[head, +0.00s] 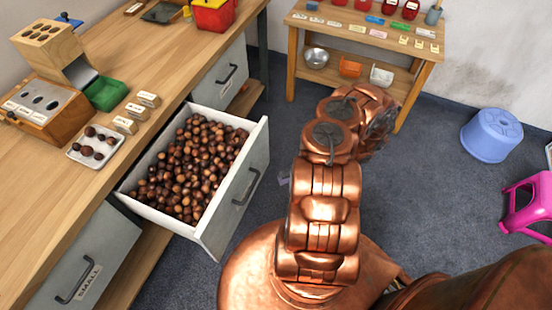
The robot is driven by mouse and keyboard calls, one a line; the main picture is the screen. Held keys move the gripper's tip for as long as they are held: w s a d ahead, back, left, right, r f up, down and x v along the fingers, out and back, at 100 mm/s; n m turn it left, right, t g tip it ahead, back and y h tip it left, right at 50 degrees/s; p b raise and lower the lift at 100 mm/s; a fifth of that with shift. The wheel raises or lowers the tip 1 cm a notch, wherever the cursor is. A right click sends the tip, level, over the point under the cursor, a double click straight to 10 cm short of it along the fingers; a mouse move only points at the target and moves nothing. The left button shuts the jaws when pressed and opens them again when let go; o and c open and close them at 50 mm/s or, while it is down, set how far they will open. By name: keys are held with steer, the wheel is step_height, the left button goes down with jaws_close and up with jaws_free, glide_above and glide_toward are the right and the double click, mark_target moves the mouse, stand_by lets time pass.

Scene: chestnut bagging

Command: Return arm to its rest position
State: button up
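My copper-coloured arm stands folded up in the middle of the head view, over the floor to the right of the open drawer. My gripper cannot be made out; the arm's own links hide its end. A small pale piece shows beside the arm's left edge, and I cannot tell what it is. The open drawer (254,160) is full of loose brown chestnuts (192,165). The arm appears apart from the drawer front.
The wooden workbench (165,70) on the left carries a sorting block (50,45), a white tray (76,154) of chestnuts, a green bin (107,93) and a red box (213,15). A shelf table (420,50) stands behind. A blue stool (491,135) and pink stool (530,205) stand right.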

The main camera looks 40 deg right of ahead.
stand_by(0.4)
steer(key=w+a+r+n+g+h+p, duration=0.1)
steer(key=a+r+n+g+h+p, duration=0.1)
steer(key=a+r+n+g, duration=0.45)
steer(key=w+a+r+n+g+h+p, duration=0.1)
steer(key=w+a+r+n+h, duration=0.15)
steer(key=r+n, duration=0.65)
steer(key=w+a+r+n+g+h+p, duration=0.15)
steer(key=a+r+n+g, duration=0.3)
steer(key=r, duration=0.65)
steer(key=s+a+r+n+t+h+p, duration=0.3)
steer(key=s+r+n+h+p, duration=0.3)
steer(key=s+r+n+h, duration=0.6)
steer(key=shift+s+r+n+t+h, duration=0.3)
steer(key=shift+s+r+n+t, duration=0.5)
steer(key=shift+s+r+n, duration=1.75)
steer(key=shift+w+a+f+n, duration=0.15)
steer(key=shift+f+n, duration=0.1)
steer(key=shift+f, duration=0.15)
steer(key=shift+w+f+n, duration=0.1)
steer(key=shift+f+n, duration=0.1)
steer(key=shift+f, duration=0.2)
